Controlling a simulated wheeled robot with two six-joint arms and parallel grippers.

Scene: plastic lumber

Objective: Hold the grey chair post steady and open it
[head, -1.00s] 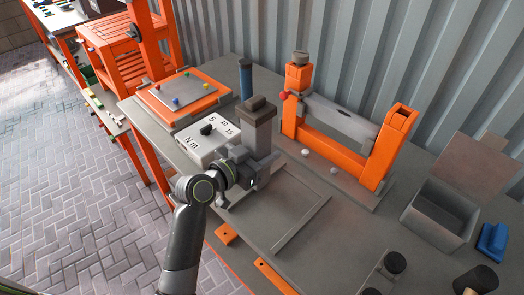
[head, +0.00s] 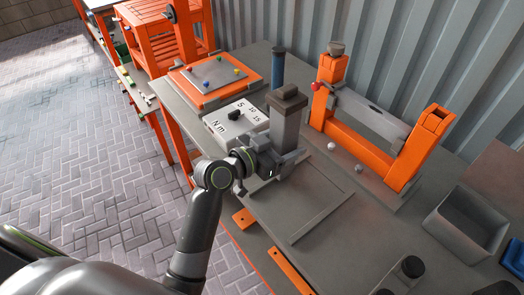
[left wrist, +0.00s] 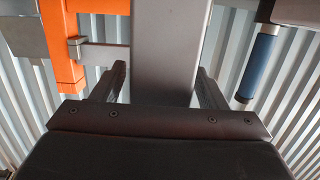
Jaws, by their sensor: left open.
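The grey chair post (head: 287,125) stands upright on the bench in the head view, with a dark brownish block on top. My left gripper (head: 281,162) is at the lower part of the post, with its arm coming in from the left. In the left wrist view the post (left wrist: 166,40) rises between the two fingers of the left gripper (left wrist: 161,75). The fingers are open, one on each side. A gap shows between the left finger and the post; the right finger looks close to it, and I cannot tell whether it touches. The post's foot is partly hidden by the gripper.
A torque box (head: 236,122) with a dial stands left of the post, and a blue-handled cylinder (head: 278,68) behind it. An orange frame with a grey bar (head: 372,118) is to the right. A grey open bin (head: 466,226) is farther right. A shallow bench tray (head: 318,212) is empty.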

